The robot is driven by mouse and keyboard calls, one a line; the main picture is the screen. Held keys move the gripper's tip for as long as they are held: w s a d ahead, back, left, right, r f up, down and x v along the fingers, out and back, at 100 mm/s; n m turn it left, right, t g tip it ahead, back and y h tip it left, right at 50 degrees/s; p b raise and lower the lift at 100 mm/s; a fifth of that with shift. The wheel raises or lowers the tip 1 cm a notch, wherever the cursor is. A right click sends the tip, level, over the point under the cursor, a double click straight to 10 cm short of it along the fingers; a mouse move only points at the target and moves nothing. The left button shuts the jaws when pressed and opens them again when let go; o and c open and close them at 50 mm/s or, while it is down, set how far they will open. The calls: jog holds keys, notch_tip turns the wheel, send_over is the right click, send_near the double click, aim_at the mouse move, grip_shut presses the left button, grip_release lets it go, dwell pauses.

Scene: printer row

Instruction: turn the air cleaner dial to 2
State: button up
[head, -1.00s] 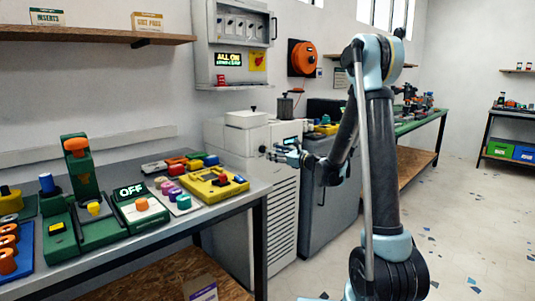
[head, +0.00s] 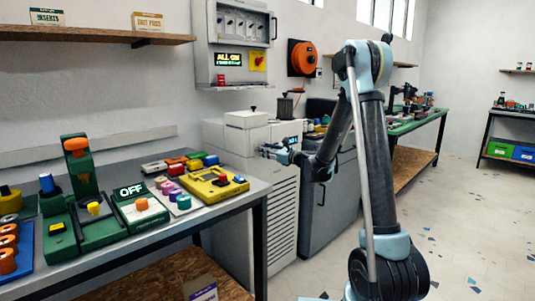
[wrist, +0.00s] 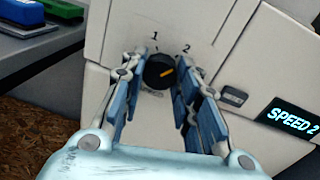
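The air cleaner dial (wrist: 154,71) is a round black knob with an orange pointer on a pale panel in the wrist view. The pointer is aimed right and slightly up, toward the 2 side. Marks 1 and 2 stand above it. A display (wrist: 295,119) on the right reads SPEED 2. In the head view, my gripper (head: 273,152) is at the front of the pale air cleaner (head: 240,165); the dial is hidden there.
A grey workbench (head: 235,200) with green, yellow and coloured devices stands to the left of the air cleaner. A dark grey cabinet (head: 325,205) stands on its right. Grey control box (head: 237,40) hangs above. The floor at right is clear.

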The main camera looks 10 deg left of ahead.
jog(key=shift+n, duration=0.8)
jog(key=o, duration=1.1)
jog(key=v, duration=1.2)
jog(key=shift+w, duration=0.1)
